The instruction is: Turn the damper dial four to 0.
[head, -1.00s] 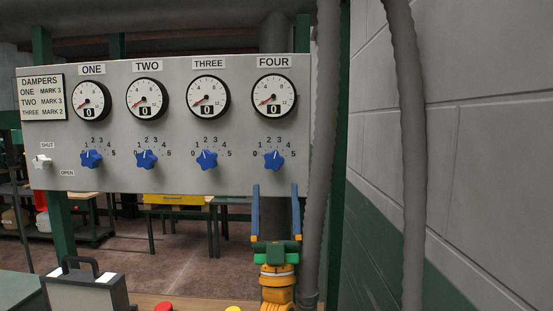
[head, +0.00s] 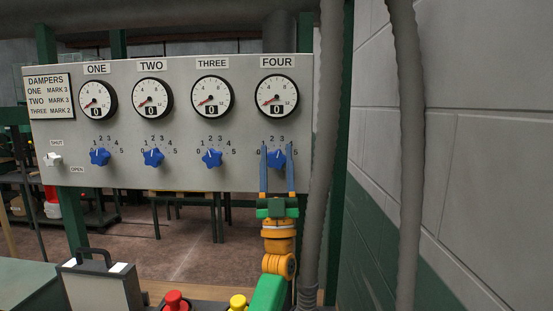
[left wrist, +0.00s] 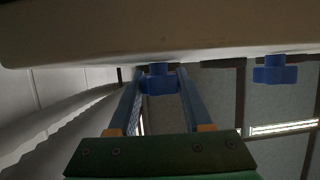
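The damper dial four (head: 277,159) is a blue star-shaped knob low on the grey panel, under the gauge FOUR (head: 277,95), whose window reads 0. Its pointer mark is too small to read surely. My left gripper (head: 277,151) is open, with one blue finger on each side of this knob. In the left wrist view the knob (left wrist: 160,82) sits between the fingertips, and I cannot tell whether they touch it. The fingers partly cover the dial's scale. My right gripper is not in view.
Dials three (head: 212,158), two (head: 153,157) and one (head: 100,157) sit to the left on the panel (head: 130,180), with a white shut/open lever (head: 53,160). A grey pipe (head: 324,150) runs close on the right. Red (head: 174,301) and yellow (head: 238,302) buttons are below.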

